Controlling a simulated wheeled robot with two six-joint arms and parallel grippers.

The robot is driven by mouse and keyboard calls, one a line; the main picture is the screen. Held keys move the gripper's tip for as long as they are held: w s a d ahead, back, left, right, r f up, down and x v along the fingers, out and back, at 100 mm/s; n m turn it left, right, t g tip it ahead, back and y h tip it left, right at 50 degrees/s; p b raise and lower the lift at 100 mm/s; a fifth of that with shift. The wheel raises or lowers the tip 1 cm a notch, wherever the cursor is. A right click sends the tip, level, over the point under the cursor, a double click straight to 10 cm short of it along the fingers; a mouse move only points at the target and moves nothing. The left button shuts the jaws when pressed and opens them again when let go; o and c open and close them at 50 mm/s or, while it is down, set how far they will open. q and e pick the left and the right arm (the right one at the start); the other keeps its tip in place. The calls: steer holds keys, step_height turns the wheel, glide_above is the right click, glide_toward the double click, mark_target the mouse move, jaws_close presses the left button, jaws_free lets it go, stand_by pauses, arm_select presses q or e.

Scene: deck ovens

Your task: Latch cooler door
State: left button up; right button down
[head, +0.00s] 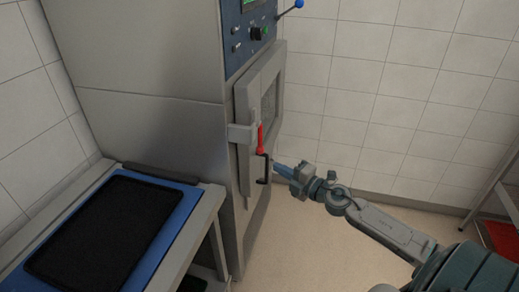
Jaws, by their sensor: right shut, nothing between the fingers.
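The cooler door (270,97) is on the front of the tall steel cabinet and looks closed or nearly so; I cannot tell which. A red latch handle (260,139) stands upright at the door's left edge, beside a steel latch bracket (240,133). A dark pull handle (264,169) is just below it. My right gripper (279,168) is shut and empty, its tips pointing left close to the pull handle. I cannot tell whether they touch. My left gripper is not in view.
A control panel (249,30) with knobs and a blue-tipped lever (299,4) is above the door. A table with a blue tray (168,202) and dark mat stands at the left front. A rack (497,190) is at the right edge. The floor (330,250) between is clear.

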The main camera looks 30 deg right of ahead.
mark_target(263, 149)
steer(key=w+p, duration=0.4)
steer(key=w, duration=0.7)
steer(key=shift+w+f, duration=0.1)
steer(key=shift+w+d, duration=0.2)
steer(key=shift+d, duration=0.3)
